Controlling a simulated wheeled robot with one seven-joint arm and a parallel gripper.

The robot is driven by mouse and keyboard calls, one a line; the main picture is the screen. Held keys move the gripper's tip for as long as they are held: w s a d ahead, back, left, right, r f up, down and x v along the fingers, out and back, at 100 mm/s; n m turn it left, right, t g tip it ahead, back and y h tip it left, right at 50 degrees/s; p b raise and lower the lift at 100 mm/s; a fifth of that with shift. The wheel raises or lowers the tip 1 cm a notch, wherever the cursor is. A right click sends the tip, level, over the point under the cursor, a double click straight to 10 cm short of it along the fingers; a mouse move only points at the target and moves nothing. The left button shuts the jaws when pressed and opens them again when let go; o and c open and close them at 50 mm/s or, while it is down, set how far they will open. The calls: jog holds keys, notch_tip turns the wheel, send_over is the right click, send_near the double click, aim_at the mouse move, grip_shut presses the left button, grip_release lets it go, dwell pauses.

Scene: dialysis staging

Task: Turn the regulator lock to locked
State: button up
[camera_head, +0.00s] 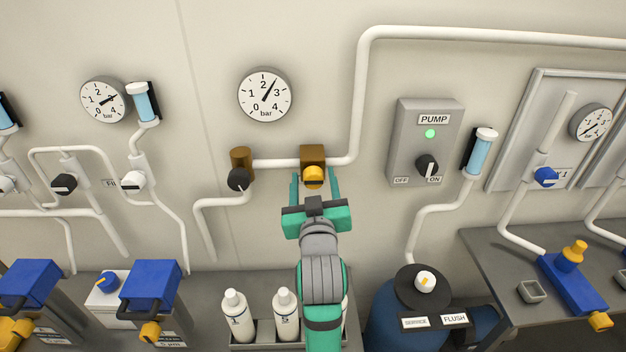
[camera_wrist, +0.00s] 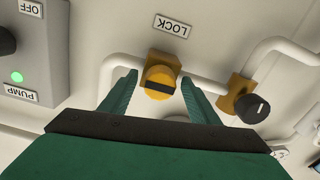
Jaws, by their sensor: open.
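The regulator lock is a yellow knob (camera_head: 313,178) on a brass-brown block (camera_head: 313,154) in the wall pipe. In the wrist view the yellow knob (camera_wrist: 159,82) has a dark bar across its face, lying roughly level in that picture. A LOCK label (camera_wrist: 172,26) is beside it on the wall. My gripper (camera_head: 315,181) is open, its two green fingers on either side of the knob. In the wrist view my gripper (camera_wrist: 158,92) shows gaps between the fingers and the knob. No contact is visible.
A brown valve with a black knob (camera_head: 239,179) is just left on the same pipe. A gauge (camera_head: 265,94) hangs above it. The grey PUMP box (camera_head: 425,142) with a black switch is to the right. White bottles (camera_head: 237,314) stand below, near my arm.

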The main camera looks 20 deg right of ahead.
jog(key=c, duration=1.1)
jog(key=shift+o, duration=0.2)
jog(key=shift+n, duration=0.3)
jog(key=n, duration=0.3)
jog(key=shift+n, duration=0.3)
jog(key=n, duration=0.4)
jog(key=shift+f+n, duration=0.1)
jog(key=shift+n, duration=0.2)
jog(key=n, duration=0.4)
jog(key=shift+n, duration=2.5)
